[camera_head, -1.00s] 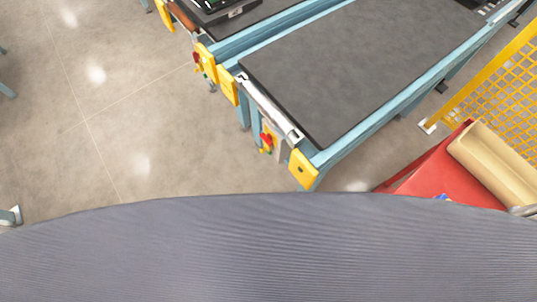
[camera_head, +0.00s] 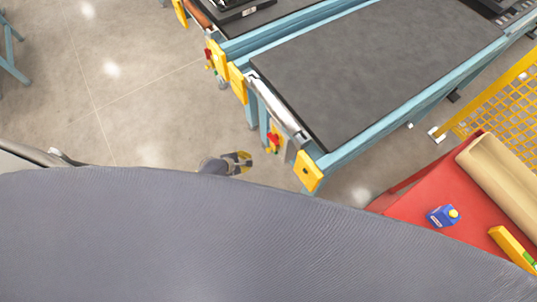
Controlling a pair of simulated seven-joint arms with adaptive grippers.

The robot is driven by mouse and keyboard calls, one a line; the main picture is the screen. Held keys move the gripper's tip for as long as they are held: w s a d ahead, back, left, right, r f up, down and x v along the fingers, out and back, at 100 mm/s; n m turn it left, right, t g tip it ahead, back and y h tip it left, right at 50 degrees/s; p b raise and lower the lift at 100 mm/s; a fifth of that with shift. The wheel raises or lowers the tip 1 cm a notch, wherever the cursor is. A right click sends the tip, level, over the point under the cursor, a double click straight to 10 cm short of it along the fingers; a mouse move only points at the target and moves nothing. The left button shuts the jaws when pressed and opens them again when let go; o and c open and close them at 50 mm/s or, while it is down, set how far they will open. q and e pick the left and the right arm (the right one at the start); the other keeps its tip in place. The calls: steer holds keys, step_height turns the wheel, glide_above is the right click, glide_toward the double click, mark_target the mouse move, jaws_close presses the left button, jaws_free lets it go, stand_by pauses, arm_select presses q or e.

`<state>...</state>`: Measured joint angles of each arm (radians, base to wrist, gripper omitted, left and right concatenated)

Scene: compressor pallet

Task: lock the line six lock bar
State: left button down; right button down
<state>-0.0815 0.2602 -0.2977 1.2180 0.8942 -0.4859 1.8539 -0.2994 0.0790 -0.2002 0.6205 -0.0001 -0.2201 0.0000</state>
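A silver bar (camera_head: 276,102) lies across the near end of the closest conveyor (camera_head: 375,70), between yellow end plates (camera_head: 308,171). A red knob or switch (camera_head: 273,140) sits on the frame just below it. No readable line number shows, so I cannot tell whether this is line six. My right gripper is not in view.
A second conveyor (camera_head: 270,20) with a brown end bar (camera_head: 197,13) runs alongside at the upper left. A yellow mesh fence (camera_head: 490,100) stands behind.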

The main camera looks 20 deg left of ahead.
arm_select(q)
steer(key=shift+d+r+n+h, duration=0.15)
steer(key=shift+d+n, duration=0.2)
steer(key=shift+n, duration=0.8)
steer(key=shift+d+r+n+h, duration=0.15)
steer(key=shift+d+n, duration=0.15)
steer(key=shift+n, duration=0.85)
steer(key=shift+f, duration=0.1)
steer(key=shift+w, duration=0.1)
steer(key=w+d+f, duration=0.3)
steer(key=w+d, duration=0.1)
steer(key=w, duration=0.1)
steer(key=shift+w+d+f, duration=0.25)
steer(key=shift+w+f, duration=0.05)
stand_by(0.4)
